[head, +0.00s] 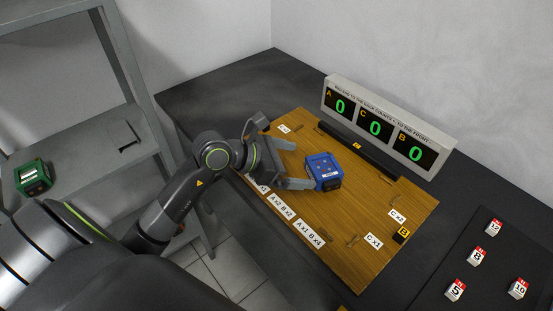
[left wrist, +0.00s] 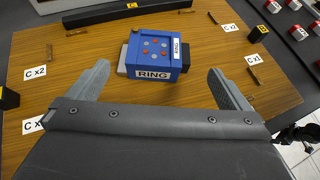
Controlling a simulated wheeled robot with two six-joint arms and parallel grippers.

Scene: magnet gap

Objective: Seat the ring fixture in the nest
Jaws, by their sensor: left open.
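The ring fixture is a blue block (head: 323,171) on the wooden board, with a RING label and red dots on top in the left wrist view (left wrist: 153,58). Grey and dark parts stick out at its lower sides there. I cannot make out a separate nest or tell whether the block sits in one. My left gripper (head: 291,165) is open at the block's left in the head view. In the left wrist view its two fingers (left wrist: 158,75) stand apart, one to each side of the block's near face, with gaps. My right gripper is not seen.
The wooden board (head: 345,240) carries white labels, small pegs and a black block marked B (head: 401,236). A dark bar (head: 357,148) and a counter display (head: 385,125) reading zeros stand behind. Red-and-white numbered blocks (head: 478,257) lie at right. A green block (head: 33,178) is on the left shelf.

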